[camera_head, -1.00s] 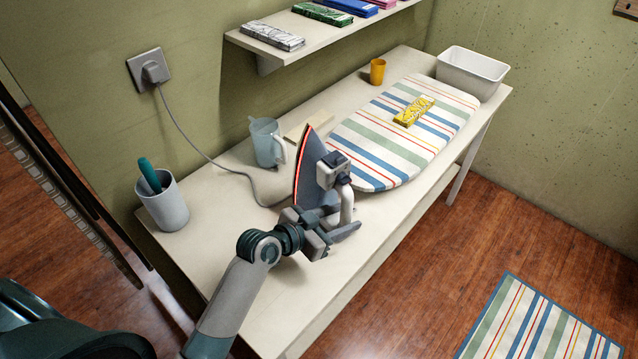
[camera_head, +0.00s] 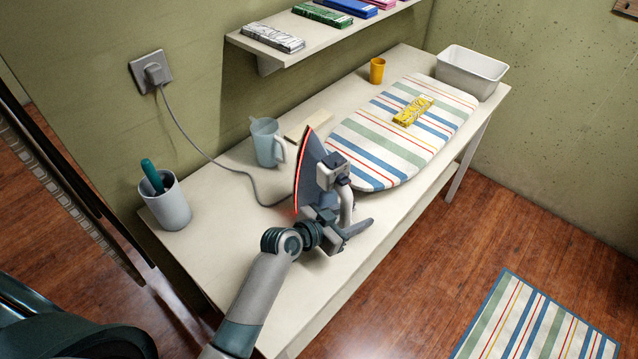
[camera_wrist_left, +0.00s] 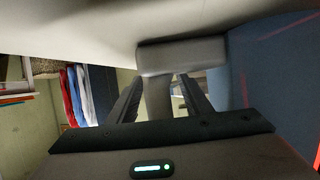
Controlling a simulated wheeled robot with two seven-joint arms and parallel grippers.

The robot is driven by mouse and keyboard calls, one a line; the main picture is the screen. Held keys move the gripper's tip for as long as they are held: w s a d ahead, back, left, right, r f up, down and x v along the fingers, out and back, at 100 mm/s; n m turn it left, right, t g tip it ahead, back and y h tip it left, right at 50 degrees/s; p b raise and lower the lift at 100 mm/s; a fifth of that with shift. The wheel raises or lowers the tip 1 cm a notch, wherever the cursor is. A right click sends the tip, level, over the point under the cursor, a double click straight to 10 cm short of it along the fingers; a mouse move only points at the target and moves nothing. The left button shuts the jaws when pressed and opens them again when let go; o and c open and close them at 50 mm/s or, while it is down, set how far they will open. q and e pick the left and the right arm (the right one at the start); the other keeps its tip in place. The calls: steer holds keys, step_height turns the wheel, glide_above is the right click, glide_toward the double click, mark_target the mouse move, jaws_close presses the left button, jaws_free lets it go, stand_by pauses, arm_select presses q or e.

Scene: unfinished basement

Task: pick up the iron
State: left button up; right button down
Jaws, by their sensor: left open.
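The iron (camera_head: 312,182) stands upright on the table, with its dark, red-edged soleplate facing left and its light grey handle to the right. Its cord runs to a wall plug. My left gripper (camera_head: 345,220) is at the lower part of the iron's handle, with its jaws open. In the left wrist view, a light grey bar of the iron (camera_wrist_left: 157,95) shows between the two dark fingers (camera_wrist_left: 162,100), with gaps on both sides. The iron's blue-grey body fills the right of that view. My right gripper is not in view.
The table (camera_head: 225,250) also bears a striped ironing pad (camera_head: 365,165) with a yellow box (camera_head: 413,111), a jug (camera_head: 266,145), a grey cup (camera_head: 168,207), an orange cup (camera_head: 377,70) and a white bin (camera_head: 470,75). A shelf (camera_head: 290,58) hangs above.

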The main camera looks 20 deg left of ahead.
mark_target(346, 193)
arm_select(q)
jaws_close()
steer(key=shift+w+r, duration=0.15)
steer(key=shift+r, duration=0.15)
steer(key=shift+r+b, duration=0.6)
steer(key=shift+r, duration=4.3)
steer(key=shift+a, duration=0.1)
steer(key=shift+s+a+r+n+y, duration=0.2)
steer(key=shift+s+a+n+y, duration=0.15)
steer(key=shift+s+y, duration=0.1)
steer(key=s+a+r+n+t+y, duration=0.2)
steer(key=s+a+r+n+y, duration=0.3)
steer(key=a, duration=0.4)
steer(key=shift+s+y+b, duration=0.45)
steer(key=shift+s+y, duration=0.1)
steer(key=shift+s, duration=0.3)
